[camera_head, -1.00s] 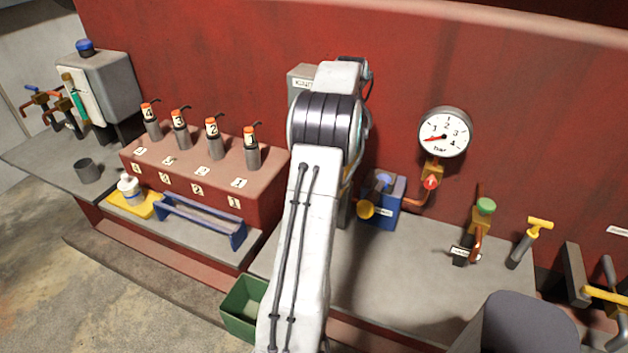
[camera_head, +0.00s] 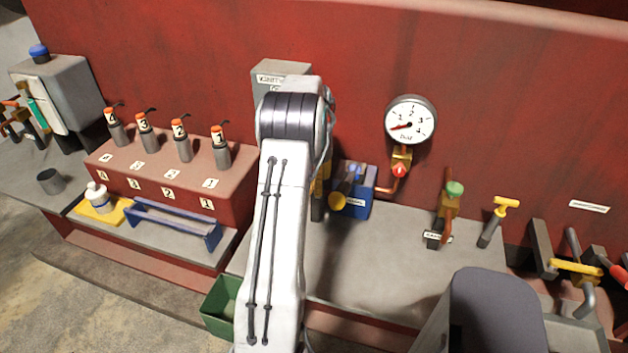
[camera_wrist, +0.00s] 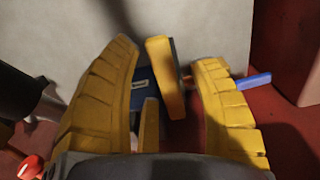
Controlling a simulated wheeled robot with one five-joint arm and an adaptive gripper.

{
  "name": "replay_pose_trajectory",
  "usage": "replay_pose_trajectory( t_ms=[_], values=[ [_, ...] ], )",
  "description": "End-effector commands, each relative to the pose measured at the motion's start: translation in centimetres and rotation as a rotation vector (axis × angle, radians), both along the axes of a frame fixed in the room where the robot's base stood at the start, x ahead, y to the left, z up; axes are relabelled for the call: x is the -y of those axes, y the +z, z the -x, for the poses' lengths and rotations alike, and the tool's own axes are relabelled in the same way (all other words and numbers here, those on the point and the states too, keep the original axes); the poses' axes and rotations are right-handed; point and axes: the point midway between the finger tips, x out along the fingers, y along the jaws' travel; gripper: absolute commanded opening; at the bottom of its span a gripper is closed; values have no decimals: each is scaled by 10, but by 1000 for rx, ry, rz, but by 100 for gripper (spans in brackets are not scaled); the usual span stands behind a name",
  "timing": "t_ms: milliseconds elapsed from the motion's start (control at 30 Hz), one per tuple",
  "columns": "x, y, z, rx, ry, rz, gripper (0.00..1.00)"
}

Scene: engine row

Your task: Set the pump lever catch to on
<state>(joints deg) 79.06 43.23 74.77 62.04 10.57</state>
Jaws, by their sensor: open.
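No part is labelled as the pump lever catch, and I cannot tell for certain which it is. A blue box with a white label (camera_head: 356,207) stands on the grey shelf against the red wall. My gripper (camera_wrist: 168,82) is open over the blue box, which shows partly in the wrist view (camera_wrist: 141,86). A yellow block with a dark side (camera_wrist: 165,78) lies between the fingers, with no clear grip. A blue handle (camera_wrist: 254,81) sticks out beyond the right finger. My arm hides much of this in the head view.
A pressure gauge (camera_head: 410,120) is above a red-handled valve (camera_head: 399,170) right of the blue box. A green-topped valve (camera_head: 453,189) and yellow-handled parts (camera_head: 506,203) stand farther right. A green bin (camera_head: 222,303) is below left. The shelf front (camera_head: 375,270) is clear.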

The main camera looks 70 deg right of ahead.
Motion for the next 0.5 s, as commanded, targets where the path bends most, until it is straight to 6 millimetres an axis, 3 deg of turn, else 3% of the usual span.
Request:
replay_pose_trajectory(
  t_ms=[167,500],
  values=[
    [0,0,0,0,0,0,56],
    [0,0,0,0,0,1,26]
  ],
)
